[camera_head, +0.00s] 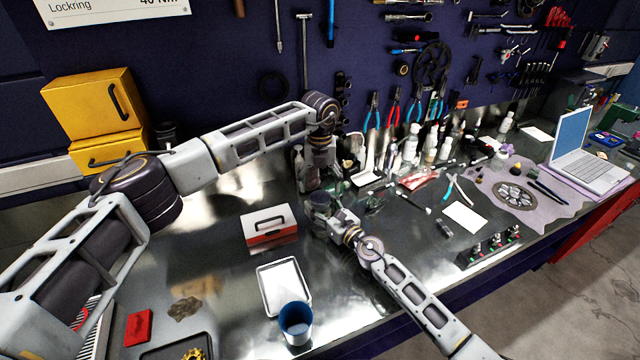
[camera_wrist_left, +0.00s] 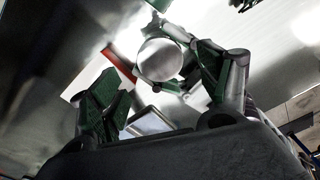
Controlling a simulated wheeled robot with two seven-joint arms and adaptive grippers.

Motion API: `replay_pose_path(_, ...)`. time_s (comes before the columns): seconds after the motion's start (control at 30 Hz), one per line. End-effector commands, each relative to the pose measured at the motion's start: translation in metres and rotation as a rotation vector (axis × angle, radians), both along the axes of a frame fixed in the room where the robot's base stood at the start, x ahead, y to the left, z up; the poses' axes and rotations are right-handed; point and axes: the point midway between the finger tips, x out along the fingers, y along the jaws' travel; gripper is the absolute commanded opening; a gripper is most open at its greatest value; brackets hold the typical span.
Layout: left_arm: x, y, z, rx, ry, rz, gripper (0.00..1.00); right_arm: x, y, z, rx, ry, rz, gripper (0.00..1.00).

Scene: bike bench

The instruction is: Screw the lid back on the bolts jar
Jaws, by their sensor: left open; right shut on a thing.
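A pale, round, lid-like top (camera_wrist_left: 160,60) shows between the fingers in the left wrist view. I take it to be the jar's lid; I cannot tell whether it sits on the jar. My left gripper (camera_head: 308,175) points down over the bench, and in the left wrist view its green-padded fingers (camera_wrist_left: 160,90) stand open around the round top, with no clear contact. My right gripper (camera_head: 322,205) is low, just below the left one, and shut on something. The arms and grippers hide the jar in the head view, so I cannot make out its body or bolts.
A white and red box (camera_head: 268,238), a white tray (camera_head: 262,290) and a blue cup (camera_head: 296,326) stand left and in front of the grippers. Bottles (camera_head: 410,145), pliers (camera_head: 458,188) and a laptop (camera_head: 588,160) lie to the right. Bare metal bench shows around the tray.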

Motion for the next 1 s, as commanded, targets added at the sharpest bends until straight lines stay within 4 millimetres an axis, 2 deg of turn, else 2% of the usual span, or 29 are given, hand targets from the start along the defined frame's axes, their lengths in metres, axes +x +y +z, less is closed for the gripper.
replay_pose_path(0.17,0.0,0.0,0.006,-0.001,-0.001,0.0,0.74,0.0,0.0,0.0,-0.001,0.001,0.0,0.0)
replay_pose_path(0.33,0.001,0.0,0.026,-0.002,-0.002,0.0,0.74,0.0,0.0,0.0,-0.001,0.0,0.0,0.0)
replay_pose_path(0.47,0.0,0.0,0.035,-0.001,-0.001,0.0,0.74,0.0,0.0,0.0,-0.001,0.001,0.0,0.0)
replay_pose_path(0.83,0.0,0.0,0.034,-0.001,0.0,0.0,0.74,0.0,0.0,0.0,0.0,0.0,0.0,0.0)
replay_pose_path(1.0,0.0,0.0,0.027,0.0,0.001,0.0,0.74,0.0,0.0,0.0,0.0,0.0,0.0,0.0)
